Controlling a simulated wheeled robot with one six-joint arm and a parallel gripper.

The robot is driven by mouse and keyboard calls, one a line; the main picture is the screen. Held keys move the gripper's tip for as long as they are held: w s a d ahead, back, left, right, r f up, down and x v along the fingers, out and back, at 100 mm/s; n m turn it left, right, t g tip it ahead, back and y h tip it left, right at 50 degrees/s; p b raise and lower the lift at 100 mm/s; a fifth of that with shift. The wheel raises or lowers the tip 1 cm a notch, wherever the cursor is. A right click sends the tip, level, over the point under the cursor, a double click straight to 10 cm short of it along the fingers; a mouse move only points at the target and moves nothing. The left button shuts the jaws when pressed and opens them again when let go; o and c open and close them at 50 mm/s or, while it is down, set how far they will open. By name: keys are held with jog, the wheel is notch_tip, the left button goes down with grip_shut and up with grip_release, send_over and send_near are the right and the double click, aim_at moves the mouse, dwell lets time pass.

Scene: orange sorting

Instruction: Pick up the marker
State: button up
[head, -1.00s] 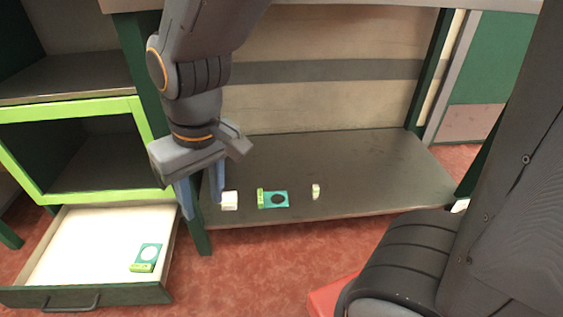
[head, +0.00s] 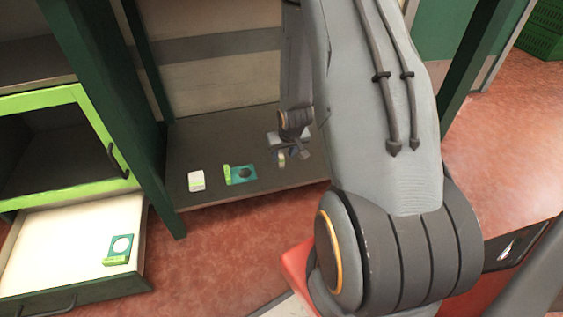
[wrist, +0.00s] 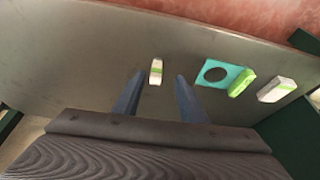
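A small upright white piece with a green band (wrist: 156,72) stands on the grey shelf. My open gripper (wrist: 160,78) has its two blue fingers either side of it in the wrist view, with gaps visible. In the head view my gripper (head: 281,157) is low over the shelf, and the small piece (head: 282,160) shows at its fingers. I cannot tell for sure whether this piece is the marker. A teal card with a black circle and a green block (head: 241,174) lies to its left in the head view; the card also shows in the wrist view (wrist: 212,65).
A white block (head: 196,181) sits on the shelf (head: 215,140) further left. An open drawer (head: 60,255) holds a teal card with a white circle (head: 121,246). A green post (head: 110,120) stands between drawer and shelf. Shelf space around the small piece is clear.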

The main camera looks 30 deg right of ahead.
aim_at(283, 158)
jog(key=x, duration=0.1)
jog(key=b+x, duration=0.1)
jog(key=shift+d+f, duration=0.25)
jog(key=shift+f, duration=0.1)
jog(key=shift+w+d+b+x, duration=0.1)
jog(key=shift+w+b+x, duration=0.1)
jog(key=shift+b+x, duration=1)
jog(key=shift+w+d+b+x, duration=0.2)
jog(key=shift+b+x, duration=0.5)
jog(key=shift+x, duration=0.9)
jog(key=shift+r, duration=0.25)
grip_shut()
